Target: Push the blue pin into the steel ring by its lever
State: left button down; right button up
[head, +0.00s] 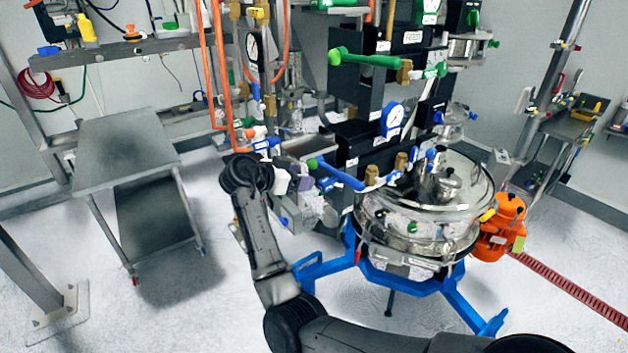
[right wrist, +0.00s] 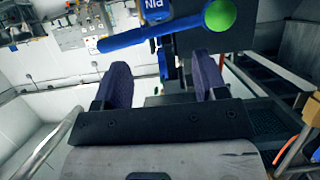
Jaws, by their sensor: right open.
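The blue pin lever (head: 341,174) sticks out from the front of the dark machine column in the head view and ends in a green knob. In the right wrist view the blue lever (right wrist: 150,36) lies across the top, with its green knob (right wrist: 220,15) at right and a blue PIN label (right wrist: 156,10) behind it. My right gripper (head: 299,180) is beside the knob end in the head view. In the right wrist view its fingers (right wrist: 162,68) are open and empty, with the lever beyond the tips. I cannot make out the steel ring or whether the pin is in it.
The round steel sifter (head: 415,215) stands on a blue frame (head: 425,285) to the right of my gripper. An orange motor (head: 500,228) hangs at its right side. Orange pipes (head: 222,75) rise behind. A steel table (head: 125,148) stands at left with clear floor around it.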

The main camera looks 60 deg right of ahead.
jog(key=shift+b+v, duration=0.3)
jog(key=shift+v, duration=2.35)
